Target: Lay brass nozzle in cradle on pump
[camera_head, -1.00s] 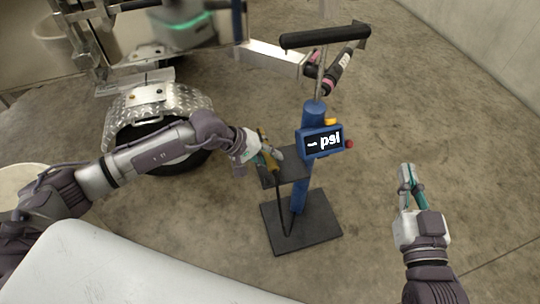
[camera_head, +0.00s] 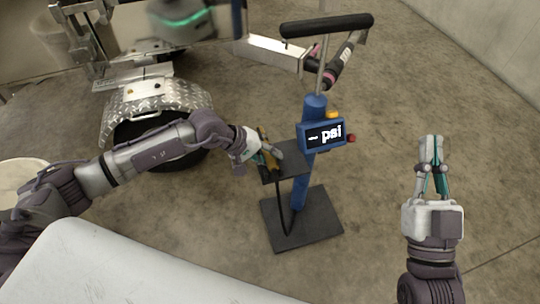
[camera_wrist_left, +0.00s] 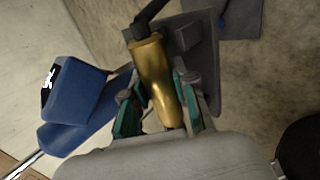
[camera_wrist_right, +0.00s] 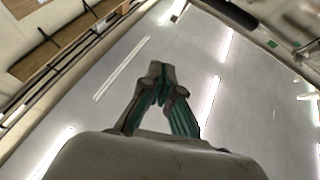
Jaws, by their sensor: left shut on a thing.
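The brass nozzle (camera_wrist_left: 155,82) is held between the fingers of my left gripper (camera_wrist_left: 158,108), with a black hose at its far end. In the head view, my left gripper (camera_head: 268,158) holds the nozzle over or at the dark side plate (camera_head: 293,163) of the blue pump (camera_head: 313,112). The plate also shows in the left wrist view (camera_wrist_left: 203,50), with a raised dark block on it. I cannot tell whether the nozzle touches the plate. My right gripper (camera_head: 431,142) is empty, right of the pump; its fingertips are close together in the right wrist view (camera_wrist_right: 161,72).
The pump has a black base plate (camera_head: 322,212), a display reading psi (camera_head: 322,135) and a black top handle (camera_head: 325,26). A trailer wheel under a diamond-plate fender (camera_head: 150,95) stands at the left. Concrete floor is clear between the pump and my right arm.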

